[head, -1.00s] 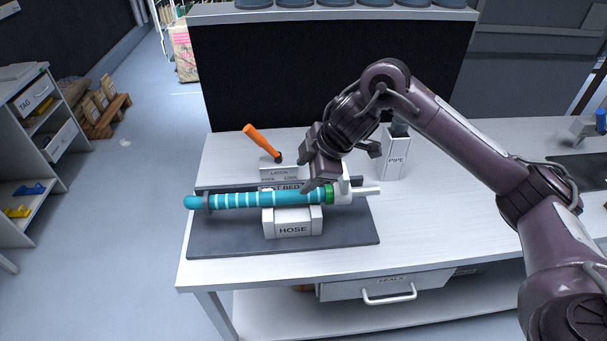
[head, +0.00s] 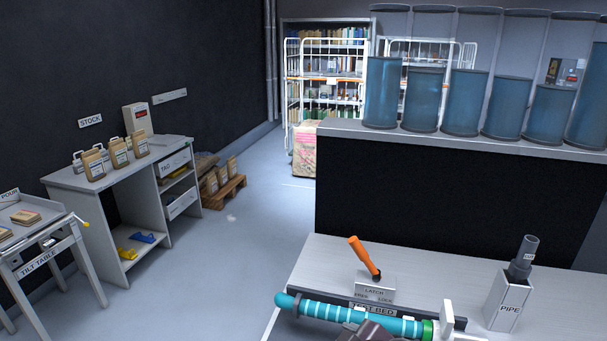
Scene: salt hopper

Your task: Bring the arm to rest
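Part of my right arm, probably the gripper (head: 370,332), shows at the bottom edge in front of the hose. Its fingers are out of the picture, so I cannot tell open or shut. The teal hose (head: 345,312) with white bands lies across the bench, with a green ring (head: 428,328) and a white fitting (head: 447,318) at its right end. The orange latch handle (head: 364,257) leans up to the left from the latch block (head: 375,287). My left gripper is not in view.
The pipe holder (head: 508,302) with a grey pipe (head: 524,257) stands at the right of the bench (head: 330,258). A black panel (head: 430,200) rises behind, under a shelf of several blue cylinders (head: 464,103). Stock table (head: 120,178), tilt table (head: 45,258) and pallet (head: 223,190) stand left; floor between is clear.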

